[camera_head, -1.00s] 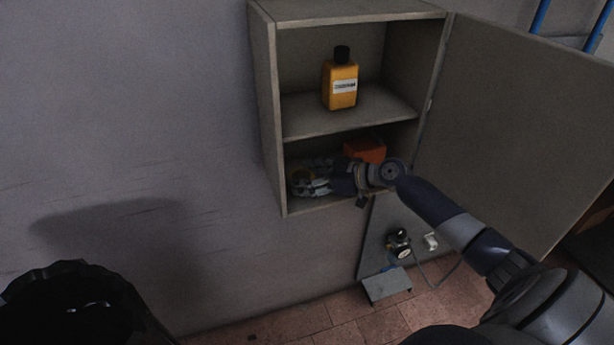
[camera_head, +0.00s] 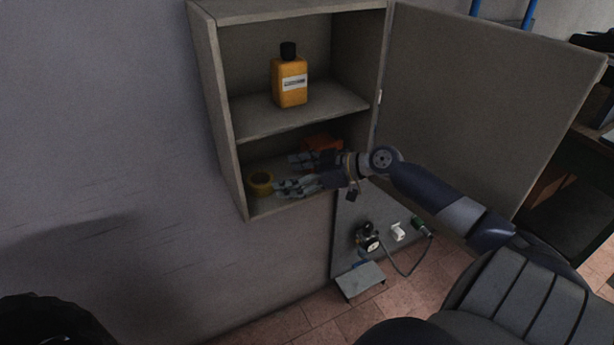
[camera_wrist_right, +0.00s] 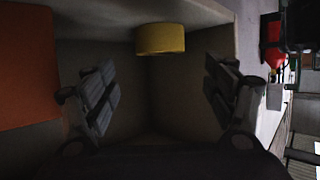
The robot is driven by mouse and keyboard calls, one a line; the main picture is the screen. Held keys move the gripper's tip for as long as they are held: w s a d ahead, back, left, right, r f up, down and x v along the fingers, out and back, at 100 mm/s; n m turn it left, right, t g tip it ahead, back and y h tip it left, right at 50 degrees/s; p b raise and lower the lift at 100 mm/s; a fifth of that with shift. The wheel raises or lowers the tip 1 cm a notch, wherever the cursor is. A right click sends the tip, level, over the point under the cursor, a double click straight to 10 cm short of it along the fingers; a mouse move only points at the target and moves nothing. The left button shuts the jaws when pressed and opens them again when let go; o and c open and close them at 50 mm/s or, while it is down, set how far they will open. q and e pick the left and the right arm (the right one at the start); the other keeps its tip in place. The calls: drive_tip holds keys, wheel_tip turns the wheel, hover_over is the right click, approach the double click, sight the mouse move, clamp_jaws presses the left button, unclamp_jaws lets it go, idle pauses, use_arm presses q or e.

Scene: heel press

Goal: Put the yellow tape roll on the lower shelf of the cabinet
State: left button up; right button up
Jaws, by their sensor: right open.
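The yellow tape roll (camera_head: 260,183) rests on the lower shelf (camera_head: 262,206) of the cabinet (camera_head: 232,150), near its left side. My right gripper (camera_head: 285,172) is inside the lower compartment, to the right of the roll, open and apart from it. In the right wrist view the yellow tape roll (camera_wrist_right: 160,39) shows beyond the spread fingers of the right gripper (camera_wrist_right: 160,95), with nothing between them. My left gripper is not in view.
An orange-red box (camera_head: 322,143) stands on the lower shelf behind my right gripper. A yellow bottle (camera_head: 290,82) stands on the upper shelf. The open cabinet door (camera_head: 490,110) is at the right. A panel with fittings (camera_head: 350,240) is below.

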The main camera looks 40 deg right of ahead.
drive_tip(key=shift+b+v, duration=0.5)
drive_tip(key=shift+v, duration=1.9)
